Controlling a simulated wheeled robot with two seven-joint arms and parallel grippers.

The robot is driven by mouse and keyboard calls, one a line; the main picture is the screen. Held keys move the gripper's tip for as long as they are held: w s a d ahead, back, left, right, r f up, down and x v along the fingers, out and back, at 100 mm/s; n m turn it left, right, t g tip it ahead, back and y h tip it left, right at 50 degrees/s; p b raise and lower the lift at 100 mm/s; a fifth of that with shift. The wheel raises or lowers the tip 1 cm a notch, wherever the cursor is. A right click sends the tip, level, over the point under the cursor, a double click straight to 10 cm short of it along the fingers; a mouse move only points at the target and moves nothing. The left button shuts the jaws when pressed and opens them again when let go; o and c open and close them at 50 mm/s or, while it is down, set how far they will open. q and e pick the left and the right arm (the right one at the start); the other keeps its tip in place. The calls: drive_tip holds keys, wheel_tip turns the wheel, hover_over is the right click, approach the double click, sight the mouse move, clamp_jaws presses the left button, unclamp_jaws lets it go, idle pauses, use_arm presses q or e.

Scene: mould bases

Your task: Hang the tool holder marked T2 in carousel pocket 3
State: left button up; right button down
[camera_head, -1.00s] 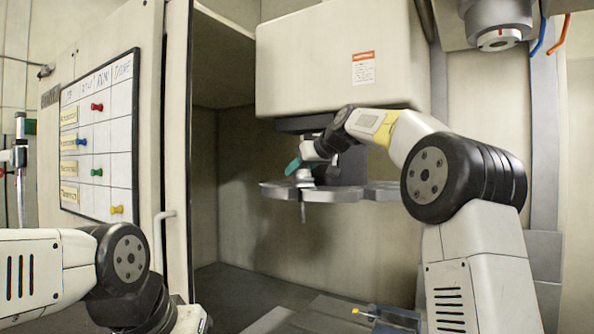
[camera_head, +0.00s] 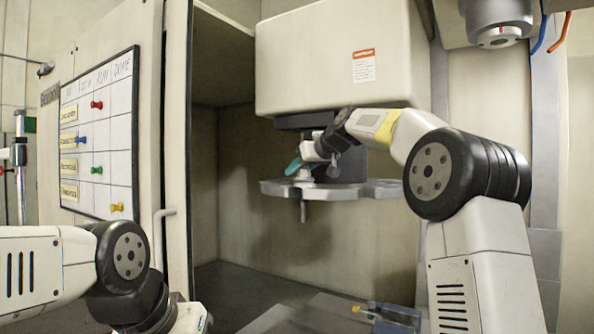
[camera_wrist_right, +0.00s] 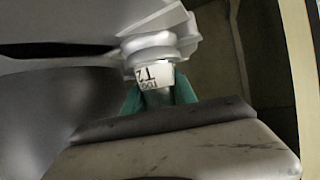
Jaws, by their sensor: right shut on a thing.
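The tool holder marked T2 (camera_wrist_right: 154,76) is a light metal piece with a white label, between the teal fingers of my right gripper (camera_wrist_right: 158,93) in the right wrist view. In the head view, my right gripper (camera_head: 296,165) is shut on it at the front left edge of the grey carousel disc (camera_head: 345,190). A thin shank (camera_head: 303,211) points straight down below the disc there. The holder's collar lies against the disc rim in the wrist view; whether it is fully seated cannot be told. Pocket numbers are not readable. My left gripper is out of view.
The carousel hangs under a large cream housing (camera_head: 335,65) inside the open cabinet. A spindle (camera_head: 498,35) is at the upper right. A whiteboard with pins (camera_head: 98,130) is at left. A tray with a yellow-tipped tool (camera_head: 375,310) lies below. Space beneath the disc is clear.

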drive_tip(key=c, duration=0.9)
unclamp_jaws()
drive_tip(key=shift+c, duration=0.2)
drive_tip(key=shift+o, duration=0.2)
drive_tip(key=shift+f, duration=0.25)
drive_tip(key=v, duration=0.8)
drive_tip(key=shift+r, duration=0.15)
